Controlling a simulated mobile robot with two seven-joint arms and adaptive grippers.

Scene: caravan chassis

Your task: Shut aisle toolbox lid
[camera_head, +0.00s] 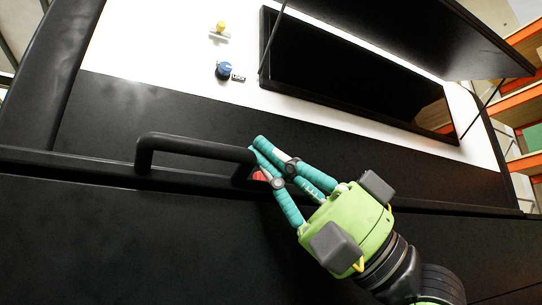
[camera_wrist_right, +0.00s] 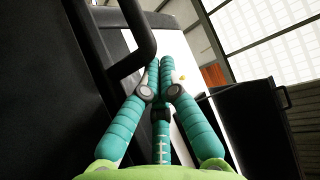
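A large black panel with a black bar handle (camera_head: 195,147) fills the lower head view; the handle also shows in the wrist view (camera_wrist_right: 137,35). Beyond it, a black lid (camera_head: 430,35) stands raised over a dark rectangular opening (camera_head: 350,80) in a white surface, with thin struts at its sides. I cannot tell which is the aisle toolbox. My right gripper (camera_head: 257,146) has teal fingers beside the handle's right end. Its fingertips (camera_wrist_right: 160,63) come together in the wrist view, with the handle outside them. I cannot tell if they touch it. My left gripper is not in view.
A blue knob (camera_head: 223,70) and a yellow-topped fitting (camera_head: 220,30) sit on the white surface. A small red part (camera_head: 260,176) shows under the right fingers. Orange shelving (camera_head: 522,100) stands at the right. A dark box with a handle (camera_wrist_right: 250,125) stands right in the wrist view.

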